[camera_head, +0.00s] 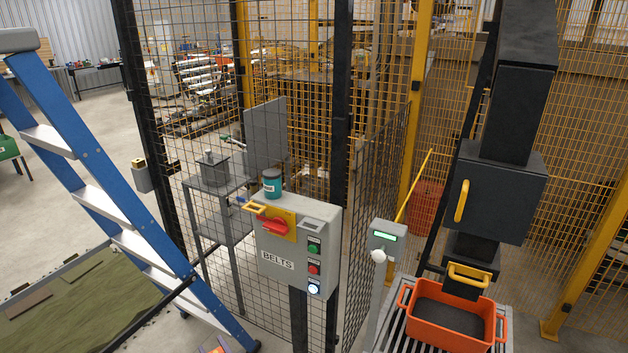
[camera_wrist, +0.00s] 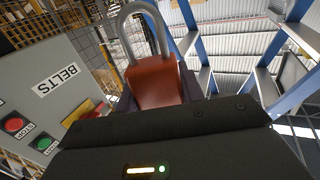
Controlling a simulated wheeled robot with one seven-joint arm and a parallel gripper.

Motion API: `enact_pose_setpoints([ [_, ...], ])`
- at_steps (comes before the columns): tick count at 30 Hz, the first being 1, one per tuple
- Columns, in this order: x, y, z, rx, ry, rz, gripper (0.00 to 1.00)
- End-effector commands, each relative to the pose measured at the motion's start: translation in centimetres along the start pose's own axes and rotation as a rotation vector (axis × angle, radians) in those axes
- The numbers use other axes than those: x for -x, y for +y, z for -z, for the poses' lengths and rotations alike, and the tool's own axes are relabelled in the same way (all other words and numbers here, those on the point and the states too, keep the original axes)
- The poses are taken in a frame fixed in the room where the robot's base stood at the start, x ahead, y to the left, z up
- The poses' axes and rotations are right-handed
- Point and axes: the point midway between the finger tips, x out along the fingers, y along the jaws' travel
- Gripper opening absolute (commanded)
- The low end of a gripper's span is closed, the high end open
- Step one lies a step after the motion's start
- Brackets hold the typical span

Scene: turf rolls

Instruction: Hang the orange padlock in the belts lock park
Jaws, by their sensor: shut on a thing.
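The orange padlock (camera_wrist: 156,82) is held in my gripper (camera_wrist: 158,95), which is shut on its body in the wrist view. Its grey shackle stands up past the fingers and looks closed. The grey BELTS control box (camera_head: 296,245) stands on a post by the mesh fence; it also shows at the left of the wrist view (camera_wrist: 40,75). It has a red rotary switch (camera_head: 272,226) on a yellow plate, a yellow loop (camera_head: 253,207) at the plate's upper left, and a grey bracket (camera_head: 312,225) at upper right. I cannot tell which part is the lock park. The padlock is apart from the box.
A teal can (camera_head: 271,184) stands on top of the box. A blue stepladder (camera_head: 95,170) is at the left. Mesh fence (camera_head: 225,110) stands behind the box. A post with a green display (camera_head: 385,237) and an orange crate (camera_head: 450,330) on rollers are at the right.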

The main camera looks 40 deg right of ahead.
Motion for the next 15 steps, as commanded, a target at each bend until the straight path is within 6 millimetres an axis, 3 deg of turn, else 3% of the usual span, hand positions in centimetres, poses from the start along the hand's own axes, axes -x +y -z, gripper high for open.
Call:
enact_pose_setpoints([
  [8,-3.1,5.9,7.0,-0.011,0.009,-0.262,0.13],
  [15,-5.3,13.3,14.8,-0.011,0.010,-0.551,0.13],
])
